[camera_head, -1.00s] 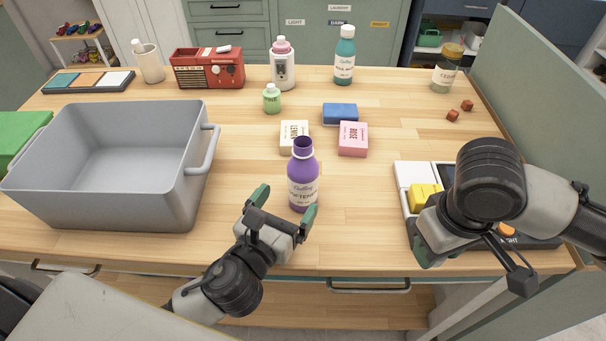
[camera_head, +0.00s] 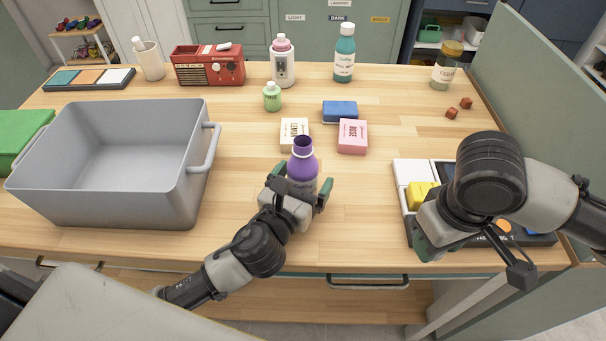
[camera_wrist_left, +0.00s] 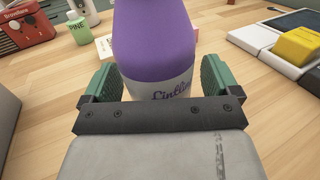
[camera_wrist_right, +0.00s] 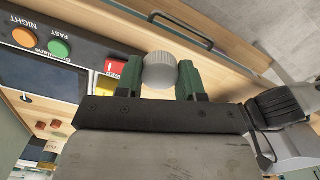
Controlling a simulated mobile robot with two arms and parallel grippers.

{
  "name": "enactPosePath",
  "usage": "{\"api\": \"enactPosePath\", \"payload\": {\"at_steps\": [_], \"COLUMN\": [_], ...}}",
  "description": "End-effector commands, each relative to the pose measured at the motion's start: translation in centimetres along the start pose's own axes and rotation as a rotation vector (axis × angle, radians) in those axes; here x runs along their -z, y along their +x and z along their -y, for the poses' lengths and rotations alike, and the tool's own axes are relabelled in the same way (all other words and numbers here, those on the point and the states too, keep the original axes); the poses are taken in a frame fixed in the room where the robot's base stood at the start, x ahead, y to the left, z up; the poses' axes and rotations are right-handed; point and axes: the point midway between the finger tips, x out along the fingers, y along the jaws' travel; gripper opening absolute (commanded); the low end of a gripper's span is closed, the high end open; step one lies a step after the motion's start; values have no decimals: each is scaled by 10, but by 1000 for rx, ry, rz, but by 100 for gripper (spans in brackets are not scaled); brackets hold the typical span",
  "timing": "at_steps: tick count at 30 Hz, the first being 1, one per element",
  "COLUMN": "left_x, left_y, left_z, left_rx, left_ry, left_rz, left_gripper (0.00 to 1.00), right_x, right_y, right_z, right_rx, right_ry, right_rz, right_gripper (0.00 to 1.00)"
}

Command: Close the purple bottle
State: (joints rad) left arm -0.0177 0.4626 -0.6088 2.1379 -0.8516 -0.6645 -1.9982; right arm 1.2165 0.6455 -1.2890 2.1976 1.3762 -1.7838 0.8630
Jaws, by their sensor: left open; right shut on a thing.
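The purple bottle (camera_head: 303,165) stands upright on the table with its neck open and no cap on it. My left gripper (camera_head: 300,187) is open, with one green finger on each side of the bottle's lower body. In the left wrist view the bottle (camera_wrist_left: 156,45) fills the space between the fingers, with small gaps showing. My right gripper (camera_wrist_right: 161,82) is shut on a grey ridged cap (camera_wrist_right: 160,70), seen in the right wrist view. In the head view this gripper is over the front left of the control panel, and the cap is hidden there.
A grey bin (camera_head: 120,213) stands left of the bottle. Lemon (camera_head: 294,133) and rose (camera_head: 352,137) boxes and a blue sponge (camera_head: 340,111) lie behind it. The control panel (camera_head: 413,170) with a yellow block (camera_head: 421,195) is at right. Table between bottle and panel is clear.

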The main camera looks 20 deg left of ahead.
Motion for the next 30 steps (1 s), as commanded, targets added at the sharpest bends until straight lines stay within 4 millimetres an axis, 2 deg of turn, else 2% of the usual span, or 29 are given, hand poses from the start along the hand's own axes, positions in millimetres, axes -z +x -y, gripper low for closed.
{"api": "enactPosePath", "payload": {"at_steps": [7,19,30], "left_x": [0,0,-7], "left_y": [0,-1,0], "left_z": [0,0,0], "left_rx": [0,0,1], "left_ry": [0,1,1], "left_rz": [0,0,4], "left_gripper": [91,29,27], "right_x": [0,0,0], "right_y": [0,0,-2], "right_z": [0,0,0], "right_rx": [0,0,0], "right_ry": [0,0,0], "right_rz": [0,0,0], "right_gripper": [16,16,16]}}
